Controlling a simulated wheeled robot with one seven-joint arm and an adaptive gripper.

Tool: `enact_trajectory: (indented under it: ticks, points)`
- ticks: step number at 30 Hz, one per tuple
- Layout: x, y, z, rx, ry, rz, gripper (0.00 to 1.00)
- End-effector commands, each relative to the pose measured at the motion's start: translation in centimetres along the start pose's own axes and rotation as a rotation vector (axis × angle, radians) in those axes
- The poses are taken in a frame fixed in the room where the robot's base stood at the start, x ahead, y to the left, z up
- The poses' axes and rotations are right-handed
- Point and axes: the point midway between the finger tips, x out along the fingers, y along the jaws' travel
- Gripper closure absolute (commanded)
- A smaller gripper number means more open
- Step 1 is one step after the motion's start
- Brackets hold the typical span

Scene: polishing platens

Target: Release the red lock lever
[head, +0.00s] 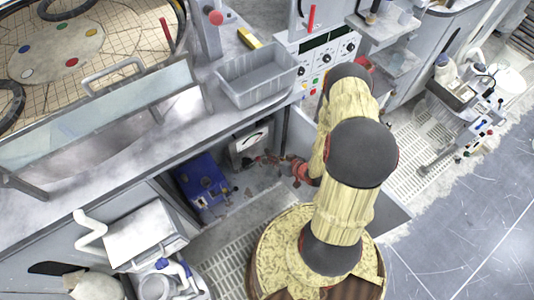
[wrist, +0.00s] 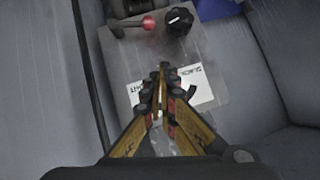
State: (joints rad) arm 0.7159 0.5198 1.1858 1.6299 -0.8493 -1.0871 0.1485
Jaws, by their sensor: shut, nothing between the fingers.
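My gripper (wrist: 163,72) is shut and empty, in front of a white printed label (wrist: 197,87) on that plate. The red lever is ahead of the fingertips and slightly left, apart from them.
A grey bin (head: 257,80) sits on the bench above. Other red handles show at the control panel (head: 311,18) and the platen rim (head: 165,28).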

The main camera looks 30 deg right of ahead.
Motion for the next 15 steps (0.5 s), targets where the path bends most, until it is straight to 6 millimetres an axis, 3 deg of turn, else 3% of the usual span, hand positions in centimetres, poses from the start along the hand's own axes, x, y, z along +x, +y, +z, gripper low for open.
enact_trajectory:
  ticks: [4, 8, 15]
  points:
    - [-0.9, -0.2, 0.1, -0.001, -0.001, -0.002, 1.00]
    - [0.0, -1.2, 0.3, -0.014, -0.013, -0.022, 1.00]
    - [-0.8, -1.3, 2.6, -0.065, -0.119, 0.074, 1.00]
